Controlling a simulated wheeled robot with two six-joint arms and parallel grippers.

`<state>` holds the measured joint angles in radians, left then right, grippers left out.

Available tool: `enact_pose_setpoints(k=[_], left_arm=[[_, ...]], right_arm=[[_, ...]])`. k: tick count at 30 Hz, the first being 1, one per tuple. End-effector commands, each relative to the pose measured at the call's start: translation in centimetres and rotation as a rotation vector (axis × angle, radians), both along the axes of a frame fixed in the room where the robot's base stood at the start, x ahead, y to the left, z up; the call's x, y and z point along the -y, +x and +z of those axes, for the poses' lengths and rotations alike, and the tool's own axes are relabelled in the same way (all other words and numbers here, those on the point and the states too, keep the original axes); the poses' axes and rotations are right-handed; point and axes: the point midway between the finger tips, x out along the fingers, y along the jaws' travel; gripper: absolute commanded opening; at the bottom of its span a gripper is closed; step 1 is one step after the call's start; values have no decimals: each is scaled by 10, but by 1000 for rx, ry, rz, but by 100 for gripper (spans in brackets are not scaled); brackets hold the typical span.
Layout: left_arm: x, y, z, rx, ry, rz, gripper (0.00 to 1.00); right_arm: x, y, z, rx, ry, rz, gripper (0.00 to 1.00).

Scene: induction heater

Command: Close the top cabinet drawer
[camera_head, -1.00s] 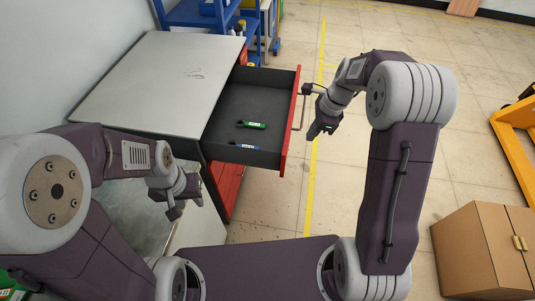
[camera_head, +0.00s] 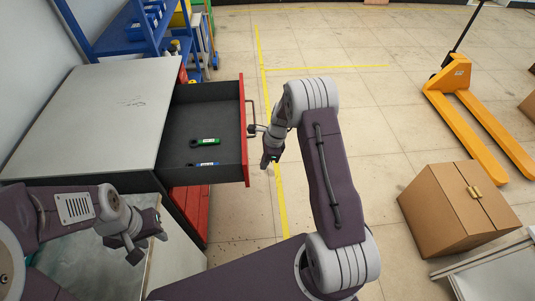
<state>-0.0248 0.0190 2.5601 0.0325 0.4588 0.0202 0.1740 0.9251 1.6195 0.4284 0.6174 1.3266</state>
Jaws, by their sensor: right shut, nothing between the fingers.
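The top cabinet drawer (camera_head: 218,110) stands pulled out to the right of the grey-topped cabinet (camera_head: 95,110). Its red front (camera_head: 243,140) carries a bar handle (camera_head: 251,118) on the outer side. A green tool (camera_head: 205,141) and a blue tool (camera_head: 203,164) lie in it. My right gripper (camera_head: 266,164) is shut and empty, just outside the red front near the handle's near end; contact cannot be told. My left gripper (camera_head: 148,246) is at the cabinet's near side, below its top; its fingers are too unclear to read.
A blue shelf rack (camera_head: 125,35) stands behind the cabinet. A cardboard box (camera_head: 455,210) and an orange pallet jack (camera_head: 480,115) stand at the right.

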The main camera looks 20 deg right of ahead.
Motion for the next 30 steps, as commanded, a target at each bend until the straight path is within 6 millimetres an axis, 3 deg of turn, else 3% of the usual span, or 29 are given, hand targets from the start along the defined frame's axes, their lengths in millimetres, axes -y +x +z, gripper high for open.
enact_pose_setpoints(k=[6, 23, 30], left_arm=[[0, 0, 10, 0, 0, 0, 36], [0, 0, 11, 0, 0, 0, 36], [0, 0, 21, 0, 0, 0, 36]], right_arm=[[-30, 9, 5, 3, 0, 4, 0], [-40, 12, 5, 4, 0, 4, 0], [-72, 21, 7, 4, 1, 7, 0]])
